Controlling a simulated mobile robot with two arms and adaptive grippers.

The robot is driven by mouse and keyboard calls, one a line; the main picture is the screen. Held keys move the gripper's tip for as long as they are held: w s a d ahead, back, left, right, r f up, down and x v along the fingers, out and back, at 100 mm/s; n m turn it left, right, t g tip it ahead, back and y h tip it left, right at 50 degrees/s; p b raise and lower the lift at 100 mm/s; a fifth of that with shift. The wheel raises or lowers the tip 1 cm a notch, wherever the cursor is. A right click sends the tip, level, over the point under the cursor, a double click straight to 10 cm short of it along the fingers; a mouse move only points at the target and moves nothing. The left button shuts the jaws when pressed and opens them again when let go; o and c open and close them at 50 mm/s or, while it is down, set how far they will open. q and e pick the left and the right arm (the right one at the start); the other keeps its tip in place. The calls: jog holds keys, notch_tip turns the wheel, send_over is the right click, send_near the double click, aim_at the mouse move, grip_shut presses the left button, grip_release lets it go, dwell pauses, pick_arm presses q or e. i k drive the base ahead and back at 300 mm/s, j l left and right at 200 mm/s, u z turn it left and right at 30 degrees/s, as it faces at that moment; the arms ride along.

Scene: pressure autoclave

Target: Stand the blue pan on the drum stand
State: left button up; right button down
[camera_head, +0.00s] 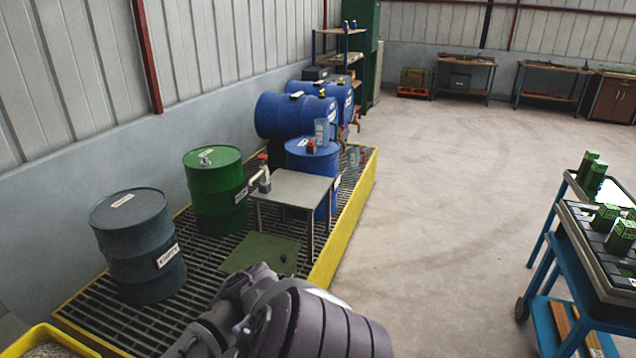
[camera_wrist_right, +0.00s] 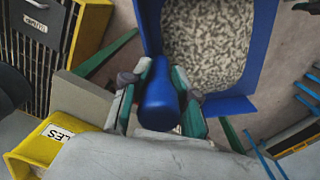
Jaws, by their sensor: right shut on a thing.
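The blue pan (camera_wrist_right: 264,48) is in the right wrist view, with pale grey-white granules inside. My right gripper (camera_wrist_right: 161,88) is shut on its thick blue handle, one finger on each side. The pan does not show in the head view. My left gripper is not in view.
A yellow-edged grating (camera_head: 345,232) carries a grey drum (camera_head: 138,245), a green drum (camera_head: 216,190), and blue drums (camera_head: 313,160). A green plate (camera_head: 262,252) lies on it. A yellow bin (camera_head: 72,334) is at bottom left. A blue cart (camera_head: 545,225) stands right; floor between is clear.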

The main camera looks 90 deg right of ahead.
aim_at(304, 183)
jog(key=l+z, duration=0.85)
jog(key=i+l+z, duration=0.2)
jog(key=z, duration=0.2)
jog(key=i+l, duration=0.2)
jog(key=l, duration=0.25)
jog(key=i+l, duration=0.15)
jog(key=l, duration=0.3)
jog(key=i+l, duration=0.2)
jog(key=l, duration=0.25)
jog(key=i+l, duration=0.2)
jog(key=l, duration=0.2)
jog(key=i+l, duration=0.15)
jog(key=l, duration=0.3)
jog(key=i+l, duration=0.2)
jog(key=l, duration=0.25)
jog(key=i+l, duration=0.2)
jog(key=l, duration=0.25)
jog(key=i+l, duration=0.15)
jog(key=l, duration=0.3)
